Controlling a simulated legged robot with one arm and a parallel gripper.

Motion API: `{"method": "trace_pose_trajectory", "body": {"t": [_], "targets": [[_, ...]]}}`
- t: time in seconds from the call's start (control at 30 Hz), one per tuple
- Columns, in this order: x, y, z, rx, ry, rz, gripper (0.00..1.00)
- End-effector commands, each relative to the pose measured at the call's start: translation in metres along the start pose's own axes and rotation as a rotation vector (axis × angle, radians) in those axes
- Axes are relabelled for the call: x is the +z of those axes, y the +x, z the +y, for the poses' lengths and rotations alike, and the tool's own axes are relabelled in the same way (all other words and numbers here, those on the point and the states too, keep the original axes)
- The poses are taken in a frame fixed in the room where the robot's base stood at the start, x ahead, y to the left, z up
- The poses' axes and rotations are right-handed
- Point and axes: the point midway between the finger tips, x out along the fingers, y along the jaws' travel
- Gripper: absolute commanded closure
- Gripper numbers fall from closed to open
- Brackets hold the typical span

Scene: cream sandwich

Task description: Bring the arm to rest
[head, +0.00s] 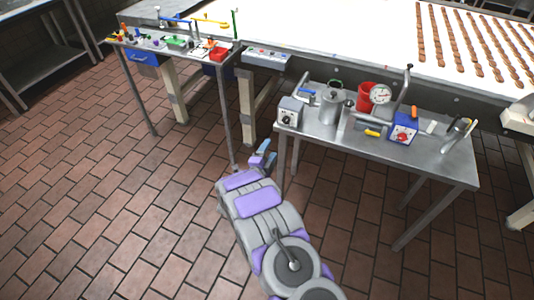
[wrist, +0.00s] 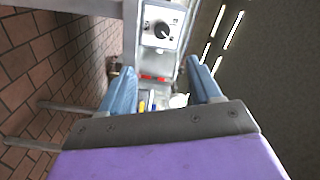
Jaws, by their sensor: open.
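My gripper (head: 264,156) is at the end of my purple and grey arm, low in front of the left end of the metal table (head: 455,170) in the head view. In the wrist view its two blue fingers (wrist: 163,88) are apart with nothing held between them. A grey control box with a black knob (wrist: 162,30) shows beyond the fingers. The same box (head: 290,112) stands on the left end of the metal table in the head view.
The metal table bears a steel pot (head: 333,104), a red container (head: 366,97) and a blue box (head: 404,128). A second table (head: 190,50) with small tools stands at the upper left. A long white conveyor (head: 340,40) runs behind. The brick-tiled floor (head: 110,220) at left is clear.

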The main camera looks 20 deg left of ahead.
Motion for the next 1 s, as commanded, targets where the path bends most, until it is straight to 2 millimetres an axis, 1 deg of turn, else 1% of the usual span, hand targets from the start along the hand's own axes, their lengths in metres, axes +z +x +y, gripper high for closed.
{"method": "trace_pose_trajectory", "body": {"t": [0.43, 0.57, 0.67, 0.8, 0.93, 1.0], "targets": [[0.001, 0.000, -0.001, -0.001, -0.001, 0.000, 0.37], [-0.001, 0.004, -0.006, 0.021, -0.003, -0.018, 0.37], [-0.004, 0.012, -0.017, 0.068, -0.011, -0.061, 0.37], [-0.012, 0.022, -0.039, 0.155, -0.040, -0.162, 0.37], [-0.023, 0.026, -0.060, 0.226, -0.078, -0.268, 0.37], [-0.031, 0.024, -0.070, 0.261, -0.104, -0.327, 0.37]]}}
